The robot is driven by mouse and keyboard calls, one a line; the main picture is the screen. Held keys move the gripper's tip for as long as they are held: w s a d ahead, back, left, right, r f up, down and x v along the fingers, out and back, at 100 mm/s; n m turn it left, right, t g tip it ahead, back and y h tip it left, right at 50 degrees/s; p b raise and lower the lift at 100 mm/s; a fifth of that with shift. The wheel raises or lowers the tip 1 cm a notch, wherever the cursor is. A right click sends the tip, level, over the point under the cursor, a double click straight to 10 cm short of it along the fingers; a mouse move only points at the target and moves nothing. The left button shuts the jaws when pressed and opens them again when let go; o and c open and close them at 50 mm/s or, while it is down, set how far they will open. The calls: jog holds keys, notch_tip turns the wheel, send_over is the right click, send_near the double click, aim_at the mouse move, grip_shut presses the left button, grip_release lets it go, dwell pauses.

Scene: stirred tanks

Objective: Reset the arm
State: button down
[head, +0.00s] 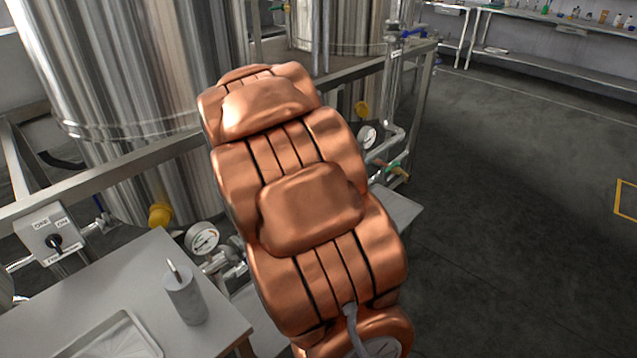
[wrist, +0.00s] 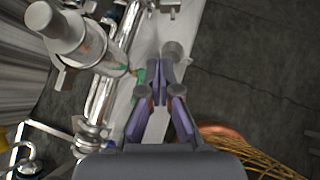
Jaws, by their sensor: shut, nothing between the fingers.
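My gripper (wrist: 157,88) shows in the wrist view with its purple-grey fingers drawn together. It is shut with nothing held. In the head view my copper-coloured arm (head: 310,205) stretches away from the camera across the middle, and the gripper is hidden behind it. In the wrist view the fingers point over a narrow pale shelf, beside metal pipework (wrist: 105,95) and a green valve handle (wrist: 138,84). I cannot tell how far the fingers are from these.
Steel tanks (head: 120,90) and a frame rail (head: 120,160) stand left of my arm. A grey cylinder (head: 185,298) and a tray (head: 115,340) are on the near-left table (head: 140,265). Gauges (head: 202,238) and valves flank my arm. The right-hand floor (head: 520,220) is clear.

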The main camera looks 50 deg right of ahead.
jog(key=shift+v, duration=0.85)
jog(key=s+a+r+m+g+y+p, duration=0.1)
jog(key=s+a+r+m+y, duration=0.1)
jog(key=s+a+m, duration=0.5)
jog(key=s+a+r+m+g+y+p, duration=0.2)
jog(key=s+a+m, duration=0.5)
jog(key=a, duration=0.9)
jog(key=s+a+r+m+g+y+p, duration=0.1)
jog(key=s+a+r+m+y, duration=0.1)
jog(key=s+a+m+y, duration=0.2)
jog(key=s+a+m, duration=0.3)
jog(key=s+a, duration=0.3)
jog(key=a, duration=0.2)
jog(key=shift+a+y+p, duration=0.25)
jog(key=shift+y+p, duration=0.05)
jog(key=shift+p, duration=0.1)
jog(key=shift+a, duration=0.1)
